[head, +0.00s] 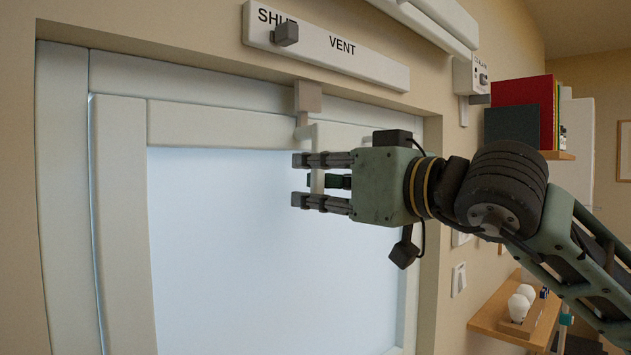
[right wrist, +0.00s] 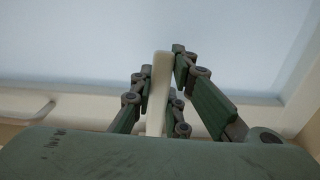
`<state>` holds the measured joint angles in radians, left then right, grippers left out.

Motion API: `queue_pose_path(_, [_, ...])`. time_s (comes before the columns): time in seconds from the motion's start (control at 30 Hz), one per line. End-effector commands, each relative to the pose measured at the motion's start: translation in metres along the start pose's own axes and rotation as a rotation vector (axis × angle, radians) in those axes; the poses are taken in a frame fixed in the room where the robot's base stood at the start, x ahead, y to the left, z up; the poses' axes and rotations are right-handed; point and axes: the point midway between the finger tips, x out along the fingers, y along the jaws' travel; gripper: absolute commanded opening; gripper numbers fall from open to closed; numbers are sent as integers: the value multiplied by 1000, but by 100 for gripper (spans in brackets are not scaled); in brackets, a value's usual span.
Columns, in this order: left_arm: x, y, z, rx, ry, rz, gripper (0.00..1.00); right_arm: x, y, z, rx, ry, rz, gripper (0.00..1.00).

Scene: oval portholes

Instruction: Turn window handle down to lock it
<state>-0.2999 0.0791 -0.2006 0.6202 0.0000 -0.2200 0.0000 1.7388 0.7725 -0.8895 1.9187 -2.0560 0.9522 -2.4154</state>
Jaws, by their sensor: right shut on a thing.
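The window (head: 270,250) has a pale frame and frosted bright glass. Its handle (head: 317,183) is a pale bar at the top rail and looks roughly vertical in the head view, hanging down over the glass. My right gripper (head: 308,181) comes in from the right and is shut on the handle, with its fingers on both sides of the bar. In the right wrist view the handle (right wrist: 160,85) stands between the green fingers (right wrist: 162,90). Part of the handle is hidden behind the fingers. My left gripper is not in view.
A white vent bar (head: 375,61) with a grey slider knob (head: 286,33) is above the window. A beige block (head: 308,97) sits on the upper frame. To the right are books (head: 523,105) on a shelf and a lower wooden shelf (head: 490,322) with white bulbs (head: 518,307).

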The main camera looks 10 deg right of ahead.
Motion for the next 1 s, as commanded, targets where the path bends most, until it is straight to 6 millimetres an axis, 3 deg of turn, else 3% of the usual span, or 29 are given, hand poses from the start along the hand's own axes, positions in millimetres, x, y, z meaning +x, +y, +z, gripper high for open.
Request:
queue_pose_path(0.63, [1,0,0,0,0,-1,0,0,0,2,-56,-5,3,0])
queue_pose_path(0.67, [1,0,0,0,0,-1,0,0,0,2,-56,-5,3,16])
queue_pose_path(0.7, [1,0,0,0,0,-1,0,0,0,2,-56,-5,3,20])
queue_pose_path(0.87, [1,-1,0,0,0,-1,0,0,0,1,-54,-3,3,34])
queue_pose_path(1.0, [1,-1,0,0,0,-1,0,0,-1,1,-52,-2,2,34])
